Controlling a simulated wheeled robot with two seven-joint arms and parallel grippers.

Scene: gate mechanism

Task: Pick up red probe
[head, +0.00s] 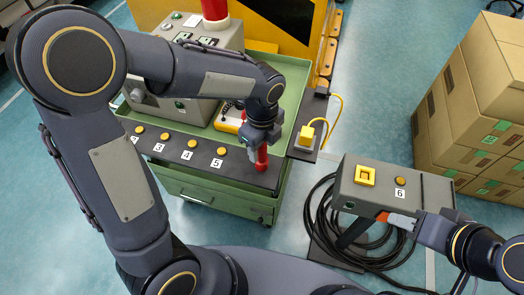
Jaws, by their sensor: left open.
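The red probe (262,158) stands roughly upright at the right end of the dark front strip of the green cart, close to the button numbered 5. My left gripper (261,143) is directly above the probe, pointing down, with its fingers at the probe's upper end. It is open; the fingers are small and partly hidden by the wrist, so I cannot tell whether they touch the probe. My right gripper (388,217) is at the lower right, beside the front of a grey box, with an orange-red part at its tip. I cannot tell whether it holds that part.
The green cart (215,188) carries a grey control box (200,42) and a row of yellow buttons. The grey box numbered 6 (383,187) has a yellow switch on top. Black cable (318,225) lies coiled on the floor. Cardboard boxes (465,105) are stacked at the right.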

